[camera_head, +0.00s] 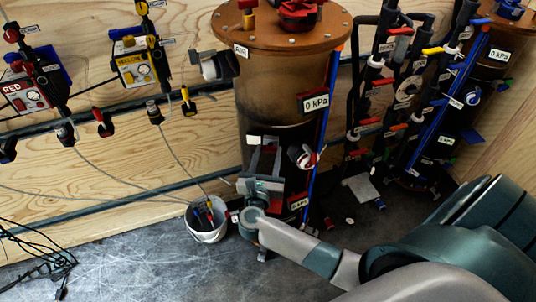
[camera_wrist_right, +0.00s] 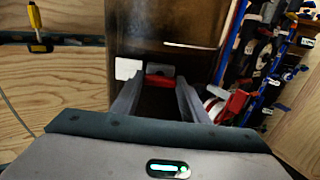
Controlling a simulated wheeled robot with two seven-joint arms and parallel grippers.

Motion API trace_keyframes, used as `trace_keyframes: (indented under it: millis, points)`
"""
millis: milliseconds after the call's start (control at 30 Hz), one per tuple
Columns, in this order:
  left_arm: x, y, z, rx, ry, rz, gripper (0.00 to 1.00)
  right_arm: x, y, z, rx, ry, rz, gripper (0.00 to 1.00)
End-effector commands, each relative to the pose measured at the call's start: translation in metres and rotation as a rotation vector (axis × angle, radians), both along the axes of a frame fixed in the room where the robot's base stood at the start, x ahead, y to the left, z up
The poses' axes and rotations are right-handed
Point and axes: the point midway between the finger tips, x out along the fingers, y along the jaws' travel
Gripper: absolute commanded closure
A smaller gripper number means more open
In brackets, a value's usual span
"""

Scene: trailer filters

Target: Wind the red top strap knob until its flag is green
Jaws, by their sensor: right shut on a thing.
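My right gripper (camera_head: 264,158) is raised against the front of the brown filter tank (camera_head: 262,90), and its arm comes in from the lower right. In the right wrist view, its two grey fingers (camera_wrist_right: 160,90) stand apart with the red strap knob (camera_wrist_right: 159,82) between their tips, shut on it. A grey block (camera_wrist_right: 160,69) sits just behind the knob. A pale, whitish plate (camera_wrist_right: 128,68) is beside it on the left; I cannot tell whether it is the flag. No green flag shows at the knob. The fingers hide much of the knob in the head view. My left gripper is out of view.
A red-handled valve (camera_head: 304,157) and a blue pipe (camera_head: 322,130) are close right of my gripper. A white bucket (camera_head: 207,232) stands on the floor to the left. Red (camera_head: 25,95) and yellow (camera_head: 138,68) units hang on the wooden wall. Black hoses crowd the right.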

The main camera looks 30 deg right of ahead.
Motion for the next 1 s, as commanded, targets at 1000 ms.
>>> trace_keyframes:
  millis: [1000]
  points:
    - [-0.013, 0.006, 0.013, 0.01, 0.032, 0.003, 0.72, -0.001, 0.0, -0.001, -0.351, 0.337, -0.002, 0.82]
